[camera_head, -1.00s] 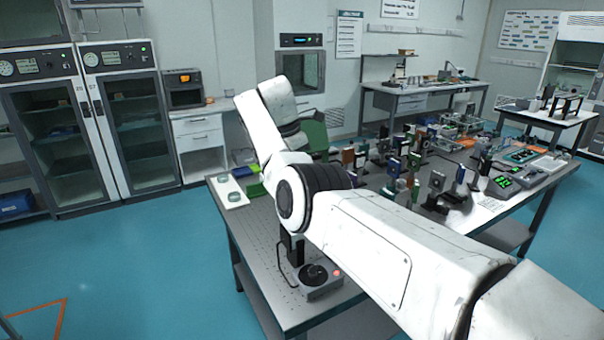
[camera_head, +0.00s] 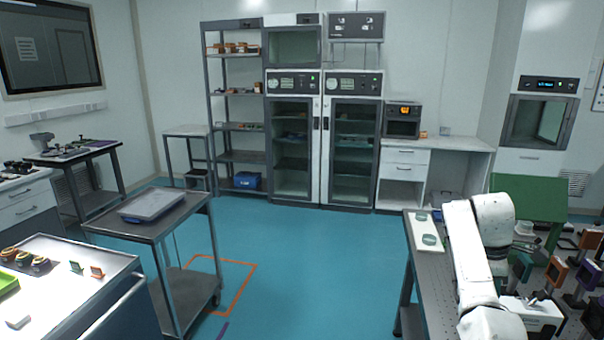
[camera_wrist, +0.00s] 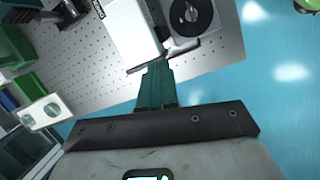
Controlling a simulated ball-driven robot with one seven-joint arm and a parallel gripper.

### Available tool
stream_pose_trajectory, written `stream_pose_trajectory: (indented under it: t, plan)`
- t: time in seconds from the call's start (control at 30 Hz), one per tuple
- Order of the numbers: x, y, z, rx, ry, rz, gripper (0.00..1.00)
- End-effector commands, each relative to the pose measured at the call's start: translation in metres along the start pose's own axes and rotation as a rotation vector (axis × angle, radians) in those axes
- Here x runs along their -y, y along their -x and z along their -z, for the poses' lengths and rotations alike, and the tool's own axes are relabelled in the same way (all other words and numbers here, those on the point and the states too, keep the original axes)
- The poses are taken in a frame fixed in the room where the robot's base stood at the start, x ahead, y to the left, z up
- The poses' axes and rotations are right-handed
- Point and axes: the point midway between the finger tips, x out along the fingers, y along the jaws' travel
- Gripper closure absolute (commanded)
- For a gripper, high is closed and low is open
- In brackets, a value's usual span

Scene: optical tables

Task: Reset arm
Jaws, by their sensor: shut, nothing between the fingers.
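My arm (camera_head: 470,255) shows at the lower right of the head view, bent above the near-left part of the optical table (camera_head: 424,272). My gripper is hidden in the head view. In the wrist view my gripper (camera_wrist: 154,72) shows with its dark green fingers together and nothing between them. The fingers are near the edge of the perforated tabletop (camera_wrist: 95,70), with a white box-like part just beyond their tips and a device with a round dark knob (camera_wrist: 192,14) to the right.
A white plate with round pieces (camera_head: 429,238) lies on the table's left edge. A steel cart with a tray (camera_head: 152,204) stands at left, near a lit bench (camera_head: 75,300). Glass-door cabinets (camera_head: 350,150) line the back wall. Blue floor (camera_head: 310,250) between is open.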

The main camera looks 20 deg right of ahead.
Motion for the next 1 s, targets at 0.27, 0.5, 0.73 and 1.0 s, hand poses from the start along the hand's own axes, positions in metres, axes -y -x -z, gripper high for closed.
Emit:
stream_pose_trajectory:
  t: [0.27,0.5,0.73,1.0]
  plan:
    - [0.092,-0.088,0.058,-0.046,-0.214,-0.022,1.0]
    - [0.184,-0.138,0.086,-0.1,-0.384,-0.024,1.0]
    - [0.274,-0.165,0.094,-0.156,-0.523,-0.002,1.0]
    - [0.387,-0.172,0.081,-0.227,-0.688,0.062,1.0]
